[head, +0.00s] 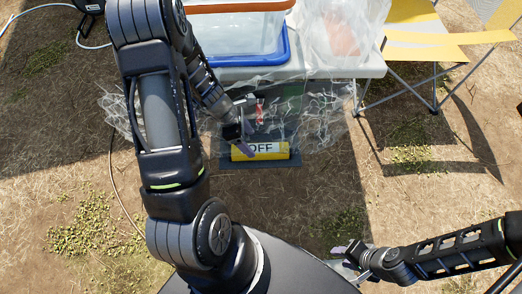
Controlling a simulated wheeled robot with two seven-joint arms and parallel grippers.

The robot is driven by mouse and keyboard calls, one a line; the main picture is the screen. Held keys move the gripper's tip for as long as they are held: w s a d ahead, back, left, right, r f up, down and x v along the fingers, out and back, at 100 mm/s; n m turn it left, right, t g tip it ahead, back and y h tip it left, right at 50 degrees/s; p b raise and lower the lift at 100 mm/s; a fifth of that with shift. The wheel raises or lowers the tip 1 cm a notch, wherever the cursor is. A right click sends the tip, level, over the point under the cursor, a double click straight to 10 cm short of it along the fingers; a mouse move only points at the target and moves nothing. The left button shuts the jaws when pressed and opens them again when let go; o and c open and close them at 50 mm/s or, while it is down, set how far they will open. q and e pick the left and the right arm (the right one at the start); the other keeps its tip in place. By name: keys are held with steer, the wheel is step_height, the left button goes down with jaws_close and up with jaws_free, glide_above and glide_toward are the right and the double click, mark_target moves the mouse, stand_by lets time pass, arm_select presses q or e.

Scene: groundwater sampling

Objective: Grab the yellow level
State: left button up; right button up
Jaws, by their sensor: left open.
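My right gripper (346,258) is low at the right, far from the yellow object. Its jaw opening is too small to make out.
A white table (371,68) stands behind, carrying a clear bin with a blue base (240,62) and a clear plastic bag (345,35). Clear plastic sheeting (320,120) hangs behind the mat. A yellow and grey folding chair (425,45) stands at right. Dry ground in front is open.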

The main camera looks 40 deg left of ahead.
mark_target(257, 148)
arm_select(q)
steer(key=shift+x, duration=1)
steer(key=shift+b+x, duration=1.05)
steer(key=shift+x, duration=1.6)
steer(key=shift+w+r, duration=0.1)
steer(key=shift+w, duration=0.1)
steer(key=shift+c, duration=0.4)
jaws_close()
